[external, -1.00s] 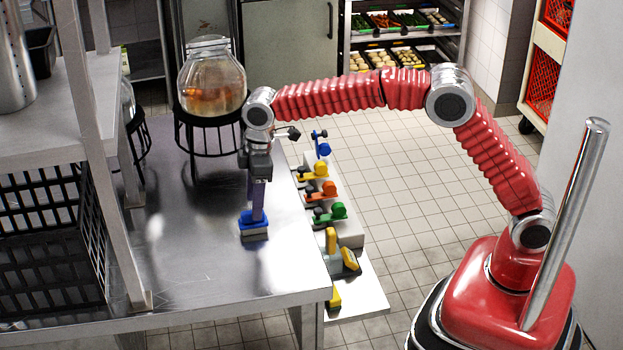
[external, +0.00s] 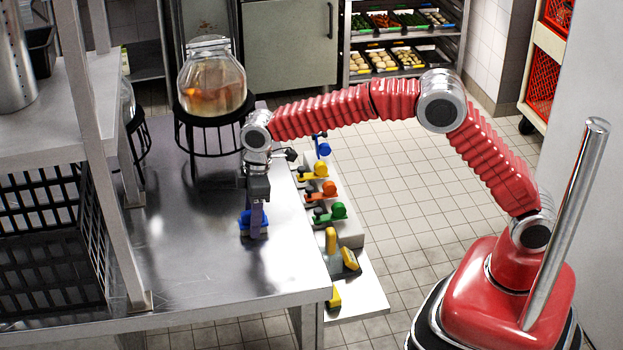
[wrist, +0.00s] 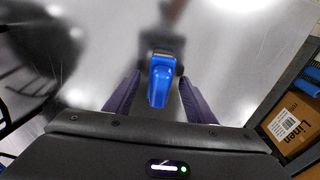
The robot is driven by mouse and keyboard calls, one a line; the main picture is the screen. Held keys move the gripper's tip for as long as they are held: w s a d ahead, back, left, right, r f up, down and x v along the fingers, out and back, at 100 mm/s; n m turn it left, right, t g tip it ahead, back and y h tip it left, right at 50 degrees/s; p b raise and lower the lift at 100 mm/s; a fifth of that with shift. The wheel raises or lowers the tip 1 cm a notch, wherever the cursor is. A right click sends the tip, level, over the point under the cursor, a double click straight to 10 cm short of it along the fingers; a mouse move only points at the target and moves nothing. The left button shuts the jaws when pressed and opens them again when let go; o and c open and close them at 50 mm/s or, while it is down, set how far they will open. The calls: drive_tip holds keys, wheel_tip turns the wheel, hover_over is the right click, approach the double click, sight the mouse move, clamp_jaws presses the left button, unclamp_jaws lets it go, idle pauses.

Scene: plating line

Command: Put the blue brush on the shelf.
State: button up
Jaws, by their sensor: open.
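The blue brush (external: 244,221) stands on the steel worktable (external: 190,275), near its right side. My gripper (external: 257,234) points down over it, and one finger hides part of the brush in the external view. In the wrist view the blue brush (wrist: 159,84) lies between the two dark purple fingers of my gripper (wrist: 160,98), with gaps on both sides. The fingers are open and hold nothing. A raised metal shelf (external: 60,130) is at the left above the table. A white stepped rack (external: 350,235) stands beyond the table's right edge.
Yellow, orange and green tools (external: 325,190) sit on the stepped rack. A glass jar (external: 212,85) stands on a black wire stand (external: 205,130) behind my gripper. A black crate (external: 45,230) is under the shelf by a post (external: 110,190). The table's front is clear.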

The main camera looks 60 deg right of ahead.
drive_tip(key=shift+c, duration=0.5)
drive_tip(key=c, duration=1.2)
drive_tip(key=shift+o, duration=0.2)
wheel_tip(320, 180, up, 10)
drive_tip(key=shift+r, duration=0.1)
